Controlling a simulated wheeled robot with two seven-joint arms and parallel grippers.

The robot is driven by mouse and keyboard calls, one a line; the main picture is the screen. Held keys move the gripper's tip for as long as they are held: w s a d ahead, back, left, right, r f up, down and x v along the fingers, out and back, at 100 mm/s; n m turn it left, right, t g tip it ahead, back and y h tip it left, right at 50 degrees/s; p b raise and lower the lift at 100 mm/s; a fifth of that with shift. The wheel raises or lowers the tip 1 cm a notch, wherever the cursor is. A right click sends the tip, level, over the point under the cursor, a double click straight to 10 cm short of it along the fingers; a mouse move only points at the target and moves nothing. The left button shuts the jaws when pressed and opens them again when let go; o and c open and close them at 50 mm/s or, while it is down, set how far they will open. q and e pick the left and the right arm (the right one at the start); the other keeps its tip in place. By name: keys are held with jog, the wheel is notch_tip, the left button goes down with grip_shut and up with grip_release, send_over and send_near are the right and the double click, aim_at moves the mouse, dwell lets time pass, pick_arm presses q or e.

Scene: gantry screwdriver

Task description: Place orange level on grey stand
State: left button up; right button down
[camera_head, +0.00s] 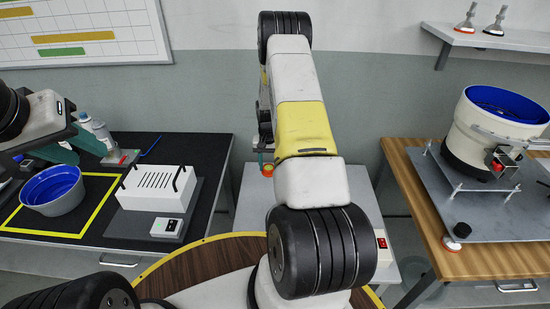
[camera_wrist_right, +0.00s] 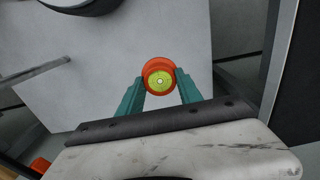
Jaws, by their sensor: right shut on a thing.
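The orange level (camera_wrist_right: 159,77), a round orange body with a yellow-green bubble vial face, sits between the teal fingertips of my right gripper (camera_wrist_right: 160,80), which is shut on it. In the head view a small part of the level (camera_head: 267,170) shows beyond my right arm. Behind it is the pale grey top (camera_head: 247,204) of a stand or table, largely hidden by the arm. The same pale surface fills much of the right wrist view (camera_wrist_right: 85,85); I cannot tell the gap to the level. My left gripper (camera_head: 85,150) has teal fingers spread apart at the left, above the black table.
The black table holds a grey bin with blue inside (camera_head: 53,192), a white slotted box (camera_head: 157,193) and bottles (camera_head: 100,130). A wooden table (camera_head: 405,165) at right carries a white drum feeder (camera_head: 480,135). A round wooden top (camera_head: 190,270) is in front.

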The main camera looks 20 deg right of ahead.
jog(key=shift+w+d+f, duration=0.1)
jog(key=shift+w+f, duration=0.1)
jog(key=shift+w, duration=0.35)
jog(key=shift+w+d+f, duration=0.1)
jog(key=shift+w+f, duration=0.1)
jog(key=shift+w, duration=0.35)
notch_tip(320, 180, down, 5)
jog(key=shift+w+f, duration=0.1)
jog(key=shift+w, duration=0.05)
jog(key=shift+f, duration=2)
jog(key=c, duration=0.8)
grip_release()
jog(key=shift+f, duration=0.15)
